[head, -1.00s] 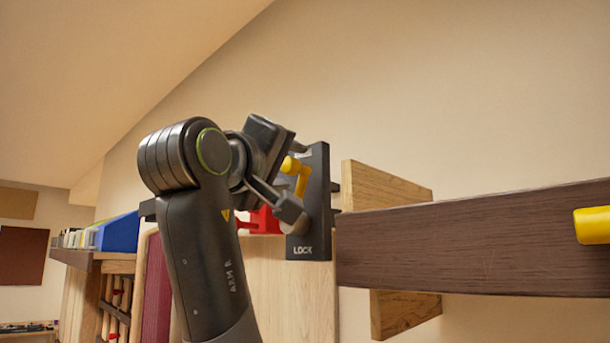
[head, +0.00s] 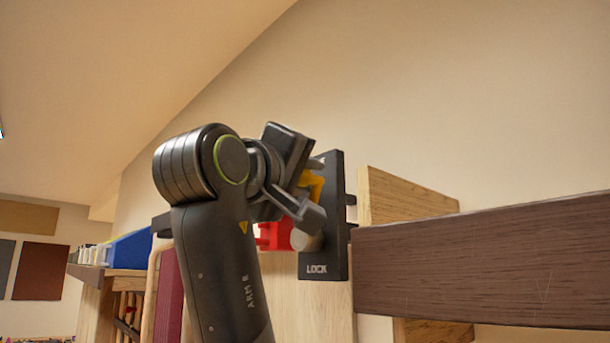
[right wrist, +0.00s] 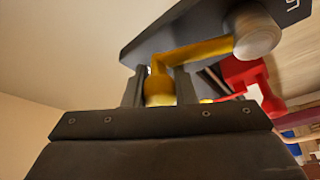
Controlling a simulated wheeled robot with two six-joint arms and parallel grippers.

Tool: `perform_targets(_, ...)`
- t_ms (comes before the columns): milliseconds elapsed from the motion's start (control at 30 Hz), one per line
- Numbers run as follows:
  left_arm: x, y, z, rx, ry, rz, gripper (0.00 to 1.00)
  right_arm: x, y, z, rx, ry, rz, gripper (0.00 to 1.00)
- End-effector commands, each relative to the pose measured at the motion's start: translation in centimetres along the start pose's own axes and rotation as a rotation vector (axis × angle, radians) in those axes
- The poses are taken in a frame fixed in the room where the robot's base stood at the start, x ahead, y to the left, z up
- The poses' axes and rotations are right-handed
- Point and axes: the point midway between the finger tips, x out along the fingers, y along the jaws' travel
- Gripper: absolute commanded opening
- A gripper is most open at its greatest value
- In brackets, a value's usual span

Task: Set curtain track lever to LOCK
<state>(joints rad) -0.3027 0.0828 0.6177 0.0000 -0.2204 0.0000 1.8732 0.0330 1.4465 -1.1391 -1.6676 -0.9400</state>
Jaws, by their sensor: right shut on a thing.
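The curtain track lever is a yellow bent bar (head: 314,184) on a black plate (head: 338,225) with the word LOCK at its lower end. In the head view the lever rises from a round grey pivot (head: 304,240), its handle end away from the LOCK word. My right gripper (head: 306,188) is at the handle, partly covering it. In the right wrist view the yellow handle (right wrist: 158,90) sits between the fingers of my right gripper (right wrist: 160,94), which is shut on it. The lever bar (right wrist: 200,49) runs from there to the grey pivot (right wrist: 256,35). My left gripper is out of view.
A red part (head: 275,235) is beside the plate. A dark wooden beam (head: 480,260) extends right of it, with a lighter wood block (head: 400,197) behind. A blue object (head: 130,250) stands on a shelf at left. The wall above is bare.

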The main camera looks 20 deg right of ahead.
Motion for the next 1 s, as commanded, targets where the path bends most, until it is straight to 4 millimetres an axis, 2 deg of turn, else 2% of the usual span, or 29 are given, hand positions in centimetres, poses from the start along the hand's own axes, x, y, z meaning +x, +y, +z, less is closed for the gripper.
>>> perform_targets(367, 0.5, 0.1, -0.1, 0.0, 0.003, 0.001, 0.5, -0.1, -0.1, 0.3, 0.019, -0.002, 0.008, 0.0)
perform_targets(567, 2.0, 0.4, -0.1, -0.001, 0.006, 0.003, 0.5, -0.4, 0.0, 1.2, 0.1, -0.002, 0.043, 0.0)
perform_targets(1000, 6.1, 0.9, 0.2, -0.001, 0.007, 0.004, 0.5, -1.5, 0.3, 3.7, 0.396, -0.002, 0.166, 0.0)
